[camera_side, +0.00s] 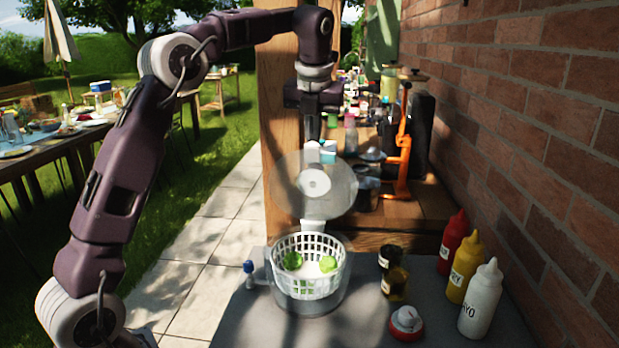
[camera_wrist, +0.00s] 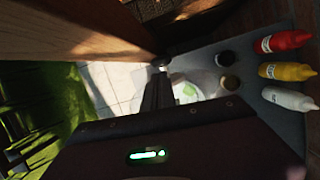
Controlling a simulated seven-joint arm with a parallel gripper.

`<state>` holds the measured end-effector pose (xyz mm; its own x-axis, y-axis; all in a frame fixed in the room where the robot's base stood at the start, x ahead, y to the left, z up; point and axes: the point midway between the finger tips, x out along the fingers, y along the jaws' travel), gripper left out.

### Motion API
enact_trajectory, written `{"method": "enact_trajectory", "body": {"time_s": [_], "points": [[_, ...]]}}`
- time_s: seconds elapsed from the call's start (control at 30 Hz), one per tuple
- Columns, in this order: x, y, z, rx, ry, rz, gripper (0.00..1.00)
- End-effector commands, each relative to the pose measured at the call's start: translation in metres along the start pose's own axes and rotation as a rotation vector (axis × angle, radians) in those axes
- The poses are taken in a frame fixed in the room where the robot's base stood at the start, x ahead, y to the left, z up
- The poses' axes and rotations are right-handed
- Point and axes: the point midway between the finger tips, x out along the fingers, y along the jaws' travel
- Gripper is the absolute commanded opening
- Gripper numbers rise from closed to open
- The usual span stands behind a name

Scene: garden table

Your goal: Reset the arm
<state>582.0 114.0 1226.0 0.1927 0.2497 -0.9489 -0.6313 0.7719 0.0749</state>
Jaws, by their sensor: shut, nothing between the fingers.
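My gripper (camera_side: 312,135) is shut and empty, pointing down above the upright lid in the side view. In the wrist view, its dark fingers (camera_wrist: 157,92) are together. Below it is what looks like a salad spinner: a clear bowl (camera_side: 310,305) with a white slotted basket (camera_side: 308,285) holding green leafy pieces (camera_side: 328,264). A round translucent lid (camera_side: 337,183) with a pale hub stands upright behind the basket, seemingly joined at its back. I cannot tell how far my fingertips are from the lid. A blue knob (camera_side: 249,267) sits at the bowl's left side.
Red (camera_side: 452,243), yellow (camera_side: 464,269) and white (camera_side: 480,301) squeeze bottles stand at the right by the brick wall (camera_side: 550,130). Two dark jars (camera_side: 395,281) and a red-and-white item (camera_side: 406,322) stand nearer the bowl. A wooden post (camera_side: 277,110) rises behind my gripper.

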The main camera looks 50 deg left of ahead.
Motion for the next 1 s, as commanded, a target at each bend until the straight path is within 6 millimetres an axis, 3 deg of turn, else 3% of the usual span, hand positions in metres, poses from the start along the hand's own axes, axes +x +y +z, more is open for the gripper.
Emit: {"method": "enact_trajectory", "body": {"time_s": [0.1, 0.33, 0.47, 0.57, 0.6, 0.7, 0.77, 0.9, 1.0], "points": [[-0.018, 0.0, 0.001, 0.0, -0.002, 0.0, 0.0], [-0.033, -0.002, 0.001, 0.004, -0.013, -0.015, 0.0], [-0.056, -0.003, -0.029, -0.214, -0.028, -0.042, 0.0], [-0.084, 0.001, -0.081, -0.572, -0.033, -0.1, 0.0], [-0.092, 0.005, -0.106, -0.749, -0.025, -0.13, 0.0], [-0.1, 0.021, -0.173, -1.2, 0.029, -0.203, 0.0], [-0.097, 0.032, -0.214, -1.473, 0.085, -0.24, 0.0], [-0.072, 0.058, -0.297, -2.037, 0.255, -0.285, 0.0], [-0.053, 0.07, -0.335, -2.308, 0.362, -0.28, 0.0]]}}
